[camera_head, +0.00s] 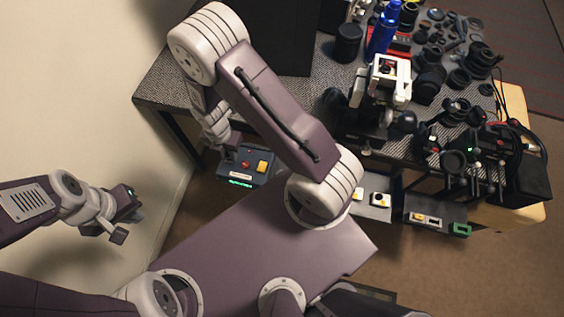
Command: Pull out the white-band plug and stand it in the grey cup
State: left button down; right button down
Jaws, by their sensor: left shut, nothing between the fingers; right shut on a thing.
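I cannot make out the white-band plug or the grey cup for certain at this size. My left gripper (121,232) is at the left beside the pale wall, shut and empty, clear of the table. My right arm reaches up and folds back down, so my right gripper (229,154) is near the table's front left edge, just at a dark box (262,178) with a red button and a yellow block. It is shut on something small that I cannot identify. The arm's big links hide part of the table.
The grey table (160,85) carries a white-and-black device (388,82), a blue bottle (383,32), a black cylinder (347,43) and many dark lens parts at the right. Dark trays (424,203) with small yellow and white pieces sit along the front. Open floor lies before them.

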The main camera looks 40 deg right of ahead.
jog(key=shift+r, duration=0.1)
dwell(0.4)
jog(key=shift+r+p, duration=2.9)
jog(key=shift+r, duration=0.05)
jog(key=shift+d, duration=0.1)
